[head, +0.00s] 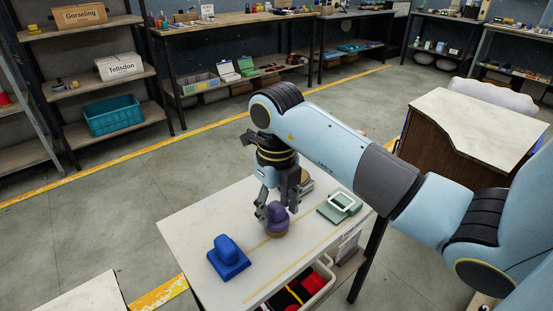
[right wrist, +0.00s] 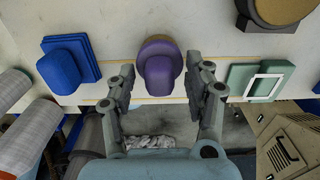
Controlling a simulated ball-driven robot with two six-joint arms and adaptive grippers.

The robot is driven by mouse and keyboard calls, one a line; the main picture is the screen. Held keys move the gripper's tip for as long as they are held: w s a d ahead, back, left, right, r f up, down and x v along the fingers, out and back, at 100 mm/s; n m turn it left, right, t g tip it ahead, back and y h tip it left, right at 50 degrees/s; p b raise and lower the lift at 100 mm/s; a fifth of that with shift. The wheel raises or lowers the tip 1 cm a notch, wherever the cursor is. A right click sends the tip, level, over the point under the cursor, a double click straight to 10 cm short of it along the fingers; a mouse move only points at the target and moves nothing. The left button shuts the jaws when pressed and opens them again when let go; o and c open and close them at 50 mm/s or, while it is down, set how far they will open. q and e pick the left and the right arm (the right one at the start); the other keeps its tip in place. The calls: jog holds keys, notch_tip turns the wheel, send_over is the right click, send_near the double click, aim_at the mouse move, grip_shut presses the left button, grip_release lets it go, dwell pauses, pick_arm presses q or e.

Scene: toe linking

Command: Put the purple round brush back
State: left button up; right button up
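The purple round brush (head: 277,217) stands upright on the white table (head: 195,222), a rounded purple grip on a round base. In the right wrist view the brush (right wrist: 158,66) shows between the two fingers. My right gripper (head: 277,206) is open and reaches down over the brush, one finger on either side. In the right wrist view the gripper (right wrist: 160,72) has a visible gap to the brush on both sides. My left gripper is not in view.
A blue block-shaped brush (head: 228,255) stands left of the purple one. A green piece with a white square frame (head: 338,207) lies to the right. A bin of red, black and yellow items (head: 302,288) is below the table's edge.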

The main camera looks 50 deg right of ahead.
aim_at(276, 204)
notch_tip(276, 204, up, 7)
jog(key=shift+r+p, duration=0.15)
jog(key=shift+p, duration=0.2)
notch_tip(276, 204, up, 5)
jog(key=p, duration=0.4)
jog(key=shift+p, duration=0.3)
